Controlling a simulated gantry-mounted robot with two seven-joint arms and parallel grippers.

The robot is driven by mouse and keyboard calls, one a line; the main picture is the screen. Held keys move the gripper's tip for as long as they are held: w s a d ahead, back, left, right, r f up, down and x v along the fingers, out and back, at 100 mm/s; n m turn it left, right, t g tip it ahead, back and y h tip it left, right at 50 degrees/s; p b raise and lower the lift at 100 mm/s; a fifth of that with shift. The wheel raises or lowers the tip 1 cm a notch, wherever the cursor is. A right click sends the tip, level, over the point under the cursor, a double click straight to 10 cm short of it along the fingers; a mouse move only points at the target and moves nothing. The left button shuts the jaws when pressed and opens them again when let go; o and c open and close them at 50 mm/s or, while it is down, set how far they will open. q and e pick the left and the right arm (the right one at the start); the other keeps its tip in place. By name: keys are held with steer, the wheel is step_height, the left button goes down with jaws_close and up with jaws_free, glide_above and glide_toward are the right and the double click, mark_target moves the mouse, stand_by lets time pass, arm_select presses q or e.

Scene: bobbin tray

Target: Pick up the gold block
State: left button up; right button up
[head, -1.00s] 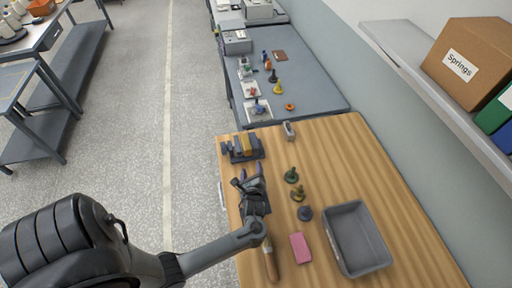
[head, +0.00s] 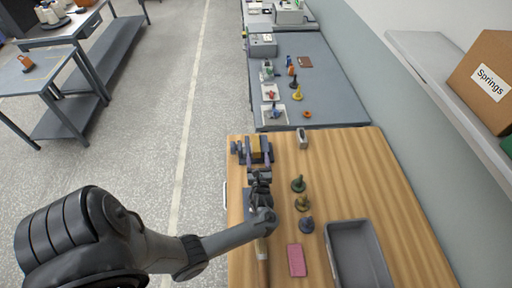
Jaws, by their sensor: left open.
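The gold block (head: 257,142) sits in a dark slotted holder (head: 240,158) near the back left of the wooden table, among grey-blue pieces. My left gripper (head: 259,157) is open just in front of the holder, its purple-tipped fingers spread to either side, close to the gold block. I cannot tell whether the fingers touch anything. The gripper and wrist hide part of the holder's front. My right gripper is out of view.
Green (head: 298,184), olive (head: 302,202) and blue-grey (head: 307,224) pawn-like pieces stand to the right. A pink block (head: 297,260), a grey bin (head: 338,229) and a small grey object (head: 302,138) also lie on the table (head: 380,180).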

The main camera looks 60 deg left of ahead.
mark_target(257, 150)
arm_select(q)
steer(key=x, duration=0.5)
steer(key=shift+r, duration=0.1)
jaws_close()
stand_by(1.2)
steer(key=shift+r, duration=0.2)
